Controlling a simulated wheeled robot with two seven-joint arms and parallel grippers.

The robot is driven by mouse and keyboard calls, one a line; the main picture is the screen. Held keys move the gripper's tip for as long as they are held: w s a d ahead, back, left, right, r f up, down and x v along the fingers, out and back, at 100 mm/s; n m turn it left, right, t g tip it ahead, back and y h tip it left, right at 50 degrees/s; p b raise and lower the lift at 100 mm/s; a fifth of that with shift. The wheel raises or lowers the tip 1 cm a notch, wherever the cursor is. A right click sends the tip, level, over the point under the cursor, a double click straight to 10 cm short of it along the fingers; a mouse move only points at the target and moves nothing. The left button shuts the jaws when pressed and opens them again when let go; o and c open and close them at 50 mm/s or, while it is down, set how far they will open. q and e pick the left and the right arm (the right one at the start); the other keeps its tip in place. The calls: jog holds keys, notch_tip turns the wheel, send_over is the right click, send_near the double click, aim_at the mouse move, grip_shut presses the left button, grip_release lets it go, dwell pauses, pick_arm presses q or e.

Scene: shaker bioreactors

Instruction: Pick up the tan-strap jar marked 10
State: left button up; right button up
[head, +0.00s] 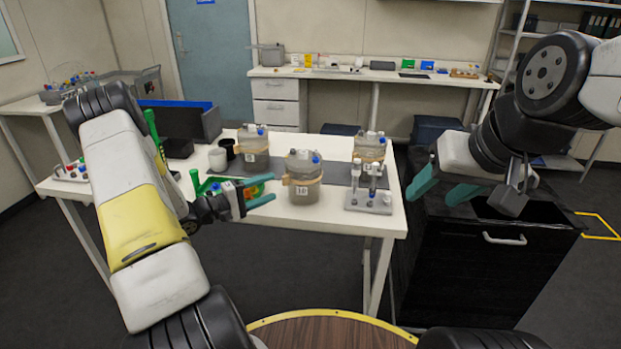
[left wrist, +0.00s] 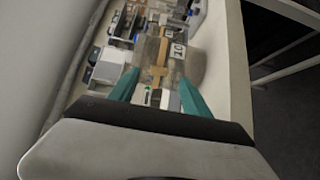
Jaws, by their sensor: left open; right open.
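The jar marked 10 (head: 303,190) is a clear, greyish vessel with a tan strap and white and blue caps. It stands upright near the table's front edge. In the left wrist view its label (left wrist: 178,50) and tan strap show ahead of the fingers. My left gripper (head: 268,191) is open, just left of the jar and pointing at it, apart from it in the head view. In the left wrist view the gripper's teal fingers (left wrist: 160,88) spread below the jar. My right gripper (head: 436,192) is open and empty over the black cabinet.
Two similar strapped jars stand behind, one at back left (head: 253,148) and one at back right (head: 369,150). A grey rack with small vials (head: 368,202) sits right of the jar. The black cabinet (head: 480,265) stands right.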

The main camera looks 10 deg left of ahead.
aim_at(283, 183)
pick_arm(q)
jog(key=x, duration=0.5)
grip_shut()
